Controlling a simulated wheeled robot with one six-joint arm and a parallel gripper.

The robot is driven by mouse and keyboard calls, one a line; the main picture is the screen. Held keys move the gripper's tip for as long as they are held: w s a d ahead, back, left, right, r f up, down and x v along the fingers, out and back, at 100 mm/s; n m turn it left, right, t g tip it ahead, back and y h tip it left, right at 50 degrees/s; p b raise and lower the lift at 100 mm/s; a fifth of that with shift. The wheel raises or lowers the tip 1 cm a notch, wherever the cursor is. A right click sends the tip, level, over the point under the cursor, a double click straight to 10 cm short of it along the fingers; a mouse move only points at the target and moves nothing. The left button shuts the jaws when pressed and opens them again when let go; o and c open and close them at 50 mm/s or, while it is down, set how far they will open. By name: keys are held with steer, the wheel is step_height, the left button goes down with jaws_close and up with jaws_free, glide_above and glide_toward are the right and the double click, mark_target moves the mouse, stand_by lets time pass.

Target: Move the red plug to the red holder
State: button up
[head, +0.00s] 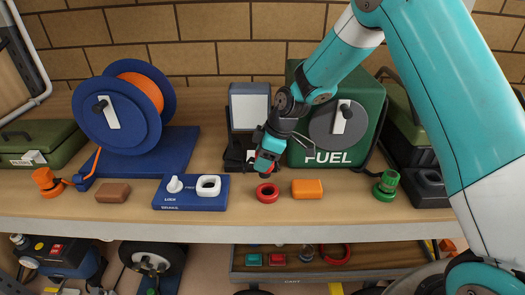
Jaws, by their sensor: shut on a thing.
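My gripper (264,168) points down just above the front part of the bench, in front of a dark device with a pale panel. It is shut on a small red thing, which I take to be the red plug (269,168); the fingers hide most of it. A red ring with a dark opening, seemingly the red holder (267,193), sits on the bench just below and in front of the gripper. Whether the plug and the ring touch cannot be told, but the ring appears apart from it.
An orange block (307,188) is right of the ring. A blue panel (190,203) with white parts is left. A green fitting (386,187), a FUEL can (315,150), a blue reel (110,115) and a brown block (113,192) also stand on the bench (340,210).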

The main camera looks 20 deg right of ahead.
steer(key=shift+d+f+b, duration=0.2)
steer(key=shift+f+b, duration=0.2)
steer(key=shift+f, duration=0.25)
steer(key=shift+d+f+b, duration=0.2)
steer(key=shift+f+b, duration=0.2)
steer(key=shift+f, duration=0.2)
steer(key=shift+f+b, duration=0.7)
steer(key=shift+f, duration=0.65)
steer(key=shift+s, duration=0.1)
steer(key=shift+f+b, duration=1.4)
steer(key=shift+f, duration=0.05)
steer(key=o, duration=1)
